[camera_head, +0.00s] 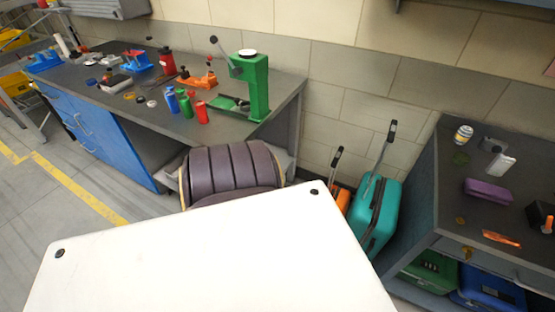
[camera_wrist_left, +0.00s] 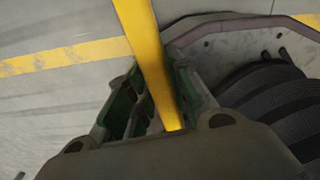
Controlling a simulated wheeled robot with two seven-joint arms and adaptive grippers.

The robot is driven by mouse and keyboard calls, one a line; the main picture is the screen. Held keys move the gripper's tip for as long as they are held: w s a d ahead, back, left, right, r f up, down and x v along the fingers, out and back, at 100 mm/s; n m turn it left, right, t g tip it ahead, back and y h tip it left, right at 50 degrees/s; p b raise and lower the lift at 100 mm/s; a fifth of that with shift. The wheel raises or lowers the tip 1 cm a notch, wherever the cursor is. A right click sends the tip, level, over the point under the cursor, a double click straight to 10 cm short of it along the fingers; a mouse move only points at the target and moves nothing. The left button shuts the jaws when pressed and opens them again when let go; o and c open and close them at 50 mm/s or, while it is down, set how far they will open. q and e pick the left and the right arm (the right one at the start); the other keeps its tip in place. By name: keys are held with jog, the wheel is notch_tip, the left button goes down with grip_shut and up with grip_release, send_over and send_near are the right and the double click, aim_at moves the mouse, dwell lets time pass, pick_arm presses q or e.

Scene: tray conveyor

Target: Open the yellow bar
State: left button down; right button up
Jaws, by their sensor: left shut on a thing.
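The yellow bar (camera_wrist_left: 143,40) shows in the left wrist view as a long flat strip. It runs from the top edge down between the fingers of my left gripper (camera_wrist_left: 157,92). The gripper is shut on the bar, with a green-lined finger on each side. I cannot make out the bar in the head view. Neither of my grippers shows in the head view.
A workbench (camera_head: 135,105) with blue drawers carries a green press (camera_head: 256,88) and several bottles. A teal suitcase (camera_head: 375,215) stands by the wall. A dark shelf table (camera_head: 450,165) is at the right. Open floor with a yellow line (camera_head: 78,188) lies at the left.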

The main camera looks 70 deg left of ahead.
pick_arm(q)
jog(key=shift+s+d, duration=0.1)
jog(key=c, duration=1.3)
grip_release()
jog(key=shift+r, duration=0.15)
jog(key=shift+r, duration=5.85)
jog(key=shift+s, duration=0.1)
